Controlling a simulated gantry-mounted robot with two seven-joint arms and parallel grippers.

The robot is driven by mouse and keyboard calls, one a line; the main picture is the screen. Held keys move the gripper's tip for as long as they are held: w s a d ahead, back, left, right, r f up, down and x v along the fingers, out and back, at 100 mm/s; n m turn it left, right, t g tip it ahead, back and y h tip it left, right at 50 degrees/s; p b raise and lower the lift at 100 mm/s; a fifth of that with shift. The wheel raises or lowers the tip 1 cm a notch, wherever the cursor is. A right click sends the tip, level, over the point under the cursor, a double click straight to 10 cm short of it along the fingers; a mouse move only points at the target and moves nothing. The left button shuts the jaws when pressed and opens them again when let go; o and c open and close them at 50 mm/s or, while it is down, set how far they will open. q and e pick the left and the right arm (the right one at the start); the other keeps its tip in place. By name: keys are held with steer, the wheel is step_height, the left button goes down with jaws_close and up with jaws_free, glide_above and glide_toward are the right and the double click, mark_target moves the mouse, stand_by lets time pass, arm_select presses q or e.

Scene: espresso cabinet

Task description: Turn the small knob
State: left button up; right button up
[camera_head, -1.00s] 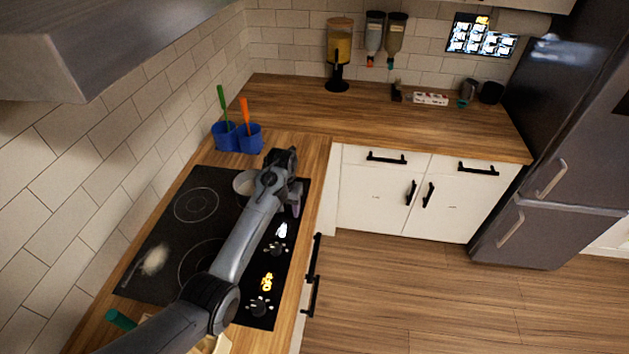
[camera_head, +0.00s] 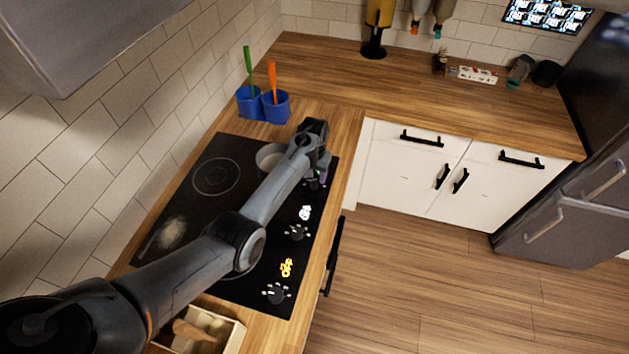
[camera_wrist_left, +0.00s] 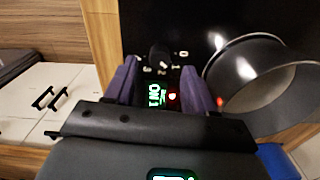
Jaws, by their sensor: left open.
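My left gripper (camera_head: 318,172) is over the far right corner of the black cooktop (camera_head: 183,180). In the left wrist view its two purple fingers (camera_wrist_left: 158,86) are apart, with nothing held between them. A small dark knob (camera_wrist_left: 159,56) with white numbers around it lies just beyond the fingertips, about between them; I cannot tell if they touch it. A lit display (camera_wrist_left: 154,95) shows between the fingers. In the head view my gripper partly hides this knob's spot. Two other knobs, a middle one (camera_head: 298,232) and a near one (camera_head: 277,293), sit along the cooktop's right edge. My right gripper is out of view.
A grey pot (camera_wrist_left: 265,75) stands on the cooktop close beside my left gripper; it also shows in the head view (camera_head: 268,157). Blue utensil cups (camera_head: 276,107) stand behind. A wooden box (camera_head: 228,335) is at the near end. The far counter (camera_head: 400,85) is mostly clear.

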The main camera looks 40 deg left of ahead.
mark_target(315, 182)
arm_select(q)
steer(key=shift+f+b, duration=0.3)
steer(key=shift+f, duration=1.65)
jaws_close()
